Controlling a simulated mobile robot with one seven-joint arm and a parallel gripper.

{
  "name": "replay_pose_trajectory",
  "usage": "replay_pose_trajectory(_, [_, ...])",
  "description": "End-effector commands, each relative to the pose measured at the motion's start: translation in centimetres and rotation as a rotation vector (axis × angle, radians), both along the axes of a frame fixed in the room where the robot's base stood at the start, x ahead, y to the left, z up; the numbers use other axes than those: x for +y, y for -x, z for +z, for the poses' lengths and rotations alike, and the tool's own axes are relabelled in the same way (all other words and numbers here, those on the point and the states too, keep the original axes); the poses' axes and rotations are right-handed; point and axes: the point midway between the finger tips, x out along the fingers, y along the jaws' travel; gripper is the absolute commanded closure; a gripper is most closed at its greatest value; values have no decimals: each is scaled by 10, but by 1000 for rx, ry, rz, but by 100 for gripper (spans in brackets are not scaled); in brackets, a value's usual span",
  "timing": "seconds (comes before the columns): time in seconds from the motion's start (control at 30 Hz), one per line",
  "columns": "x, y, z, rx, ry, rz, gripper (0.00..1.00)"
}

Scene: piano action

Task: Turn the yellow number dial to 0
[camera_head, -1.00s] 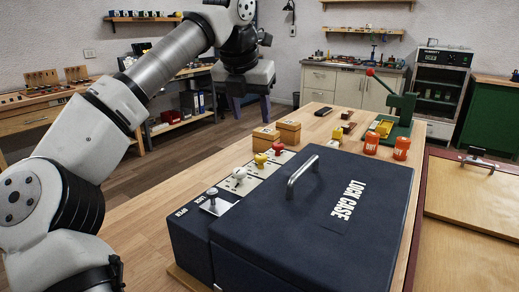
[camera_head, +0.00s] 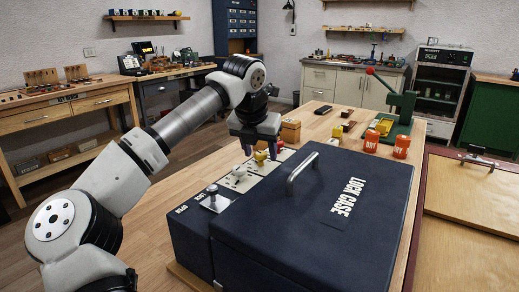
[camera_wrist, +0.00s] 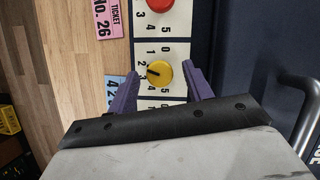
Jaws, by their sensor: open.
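The yellow number dial (camera_wrist: 159,74) is a round knob with a dark pointer line, on a white panel with printed numbers around it. Its pointer appears to face left, around 2 or 3; I cannot tell exactly which. In the head view the dial (camera_head: 261,156) is on the strip along the dark lock case (camera_head: 325,215). My gripper (camera_head: 259,147) is above the dial, pointing down. In the wrist view my gripper (camera_wrist: 161,88) is open, with one purple finger on each side of the dial. I cannot tell whether they touch it.
A red dial (camera_wrist: 160,4) is beyond the yellow one in the wrist view. A white dial (camera_head: 239,171) and a silver lever (camera_head: 212,190) stand nearer on the strip. The case's metal handle (camera_head: 301,173) rises to the right. Wooden blocks (camera_head: 290,130) stand behind.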

Motion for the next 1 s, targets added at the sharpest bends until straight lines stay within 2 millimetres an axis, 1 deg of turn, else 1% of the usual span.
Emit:
replay_pose_trajectory(0.07, [0,0,0,0,0,0,50])
replay_pose_trajectory(0.1, [0,0,0,0,0,0,52])
replay_pose_trajectory(0.4, [0,0,0,0,0,0,91])
replay_pose_trajectory(0.43, [0,0,0,0,0,0,93])
replay_pose_trajectory(0.63, [0,0,1,0,1,-13,93])
replay_pose_trajectory(0.77, [1,0,3,1,2,-53,93])
replay_pose_trajectory(1.0, [2,-1,5,2,2,-207,93])
